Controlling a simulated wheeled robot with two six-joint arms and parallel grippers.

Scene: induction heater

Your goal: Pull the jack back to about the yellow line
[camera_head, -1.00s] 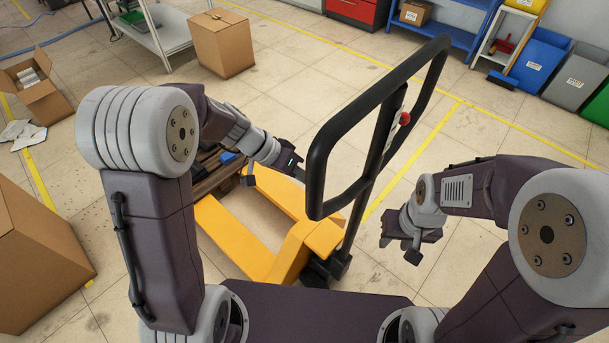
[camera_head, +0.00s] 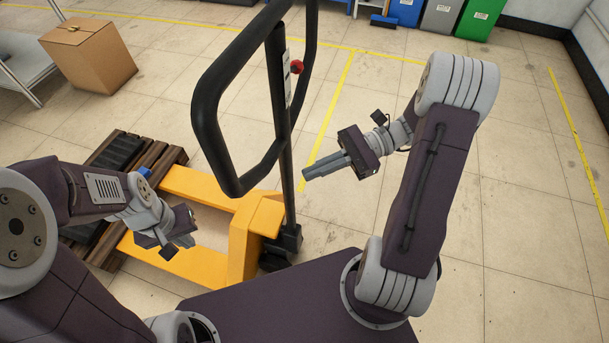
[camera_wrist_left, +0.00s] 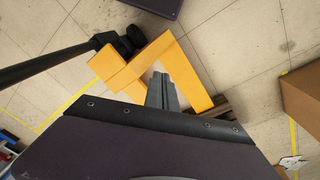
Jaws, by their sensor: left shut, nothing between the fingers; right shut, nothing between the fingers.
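The yellow pallet jack (camera_head: 255,222) stands on the tiled floor, with its black loop handle (camera_head: 207,120) raised on a tall mast. It also shows in the left wrist view (camera_wrist_left: 118,68). A yellow floor line (camera_head: 333,112) runs behind and right of the mast. My left gripper (camera_head: 166,250) is shut and empty, above the jack's forks and left of the mast; its fingers (camera_wrist_left: 162,88) overlap the yellow frame in the wrist view. My right gripper (camera_head: 306,172) is shut and empty, right of the mast, pointing left toward it, apart from the handle loop.
A wooden pallet (camera_head: 163,155) with black items lies at the forks. A cardboard box (camera_head: 95,58) stands at the back left. Blue, grey and green bins (camera_head: 440,17) line the back. The floor on the right is clear.

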